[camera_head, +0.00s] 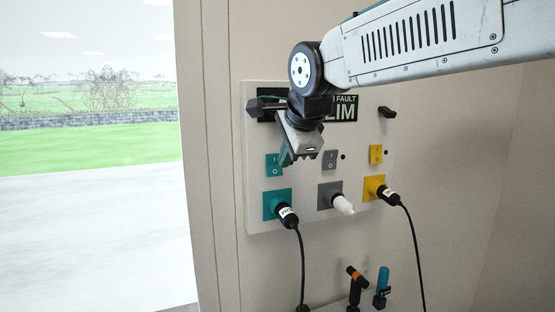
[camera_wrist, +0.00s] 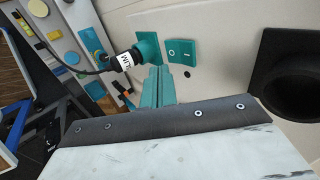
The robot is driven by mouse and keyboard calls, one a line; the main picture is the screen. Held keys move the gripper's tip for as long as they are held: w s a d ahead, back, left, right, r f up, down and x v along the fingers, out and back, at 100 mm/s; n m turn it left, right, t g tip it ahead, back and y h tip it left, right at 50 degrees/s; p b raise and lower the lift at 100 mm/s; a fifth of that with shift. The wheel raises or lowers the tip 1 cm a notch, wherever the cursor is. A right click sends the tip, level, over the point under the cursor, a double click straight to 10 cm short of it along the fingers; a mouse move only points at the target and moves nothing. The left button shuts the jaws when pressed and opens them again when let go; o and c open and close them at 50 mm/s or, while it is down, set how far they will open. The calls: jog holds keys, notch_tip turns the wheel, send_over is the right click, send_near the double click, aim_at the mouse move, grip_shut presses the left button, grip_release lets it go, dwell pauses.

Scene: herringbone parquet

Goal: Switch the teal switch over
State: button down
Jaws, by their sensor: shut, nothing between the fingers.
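The teal switch (camera_head: 273,165) is a small rocker plate at the left of a white wall panel (camera_head: 258,229), above a teal socket (camera_head: 270,199). In the wrist view the switch (camera_wrist: 181,52) lies just past the fingertips and to their right, beside the teal socket (camera_wrist: 147,46) with its black plug. My gripper (camera_head: 285,158) has teal fingers and is shut and empty, its tips close to the right side of the switch in the head view. In the wrist view the fingers (camera_wrist: 158,74) are together. I cannot tell whether they touch the switch.
A grey switch (camera_head: 330,159) and a yellow switch (camera_head: 376,154) sit to the right. Plugs fill the teal, grey (camera_head: 326,188) and yellow sockets (camera_head: 372,184); black cables hang down from two. A dark sign (camera_head: 345,108) is partly hidden by my arm. Tools (camera_head: 356,285) stand below.

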jog(key=v, duration=0.9)
jog(key=shift+w, duration=0.15)
jog(key=shift+s+d+f+t, duration=0.35)
jog(key=shift+s+f+t, duration=0.15)
jog(key=shift+f, duration=0.25)
jog(key=shift+f, duration=0.1)
send_near(275, 171)
notch_tip(275, 171, down, 4)
jog(key=w, duration=0.3)
jog(key=shift+w+a+f, duration=0.1)
jog(key=shift+a+f, duration=0.05)
jog(key=shift+a, duration=0.15)
jog(key=shift+w+a+f, duration=0.1)
jog(key=shift+w+a, duration=0.1)
jog(key=shift+w, duration=0.35)
